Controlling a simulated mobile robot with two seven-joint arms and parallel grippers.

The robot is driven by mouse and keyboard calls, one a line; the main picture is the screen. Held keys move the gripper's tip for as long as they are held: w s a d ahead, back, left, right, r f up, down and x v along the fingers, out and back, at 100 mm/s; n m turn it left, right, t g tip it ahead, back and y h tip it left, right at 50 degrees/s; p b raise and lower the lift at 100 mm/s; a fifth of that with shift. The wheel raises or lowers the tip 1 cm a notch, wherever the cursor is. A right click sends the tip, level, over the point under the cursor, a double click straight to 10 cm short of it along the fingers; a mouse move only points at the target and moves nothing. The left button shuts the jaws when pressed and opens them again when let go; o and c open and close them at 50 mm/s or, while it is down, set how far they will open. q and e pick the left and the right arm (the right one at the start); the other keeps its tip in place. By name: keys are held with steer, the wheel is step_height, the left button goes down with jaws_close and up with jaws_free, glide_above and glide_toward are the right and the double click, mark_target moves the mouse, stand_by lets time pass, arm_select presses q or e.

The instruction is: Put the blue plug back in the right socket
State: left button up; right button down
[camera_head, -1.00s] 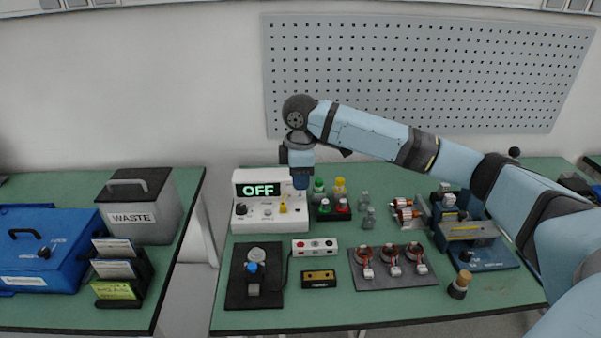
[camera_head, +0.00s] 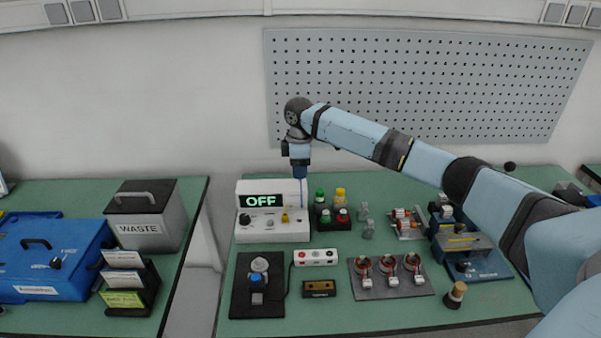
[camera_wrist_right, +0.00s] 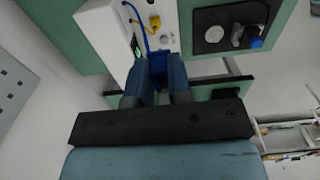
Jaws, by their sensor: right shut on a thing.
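The blue plug (camera_wrist_right: 157,63) is between the fingers of my right gripper (camera_wrist_right: 157,78), which is shut on it. A blue cable (camera_wrist_right: 140,26) runs from it towards the white tester. In the head view my right gripper (camera_head: 300,174) points down above the right end of the white tester (camera_head: 262,232), clear of its top. The plug itself is hard to make out there; a thin blue line hangs below the fingers. The tester's display (camera_head: 264,201) reads OFF. A yellow plug (camera_head: 285,218) stands on its front panel. I cannot make out the right socket. My left gripper is not in view.
Small green, yellow and red-capped bottles (camera_head: 331,212) stand close right of the tester.

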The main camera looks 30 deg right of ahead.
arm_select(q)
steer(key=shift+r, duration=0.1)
arm_select(e)
steer(key=shift+w+d, duration=0.5)
steer(key=shift+w, duration=0.4)
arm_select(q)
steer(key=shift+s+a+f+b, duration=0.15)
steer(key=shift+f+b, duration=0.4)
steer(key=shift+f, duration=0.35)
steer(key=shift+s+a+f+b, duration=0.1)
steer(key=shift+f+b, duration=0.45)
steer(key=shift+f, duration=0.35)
arm_select(e)
steer(key=shift+f, duration=8)
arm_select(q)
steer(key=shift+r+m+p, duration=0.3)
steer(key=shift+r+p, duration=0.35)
arm_select(e)
steer(key=shift+f, duration=0.25)
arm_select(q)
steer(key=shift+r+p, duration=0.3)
arm_select(e)
steer(key=shift+f, duration=0.7)
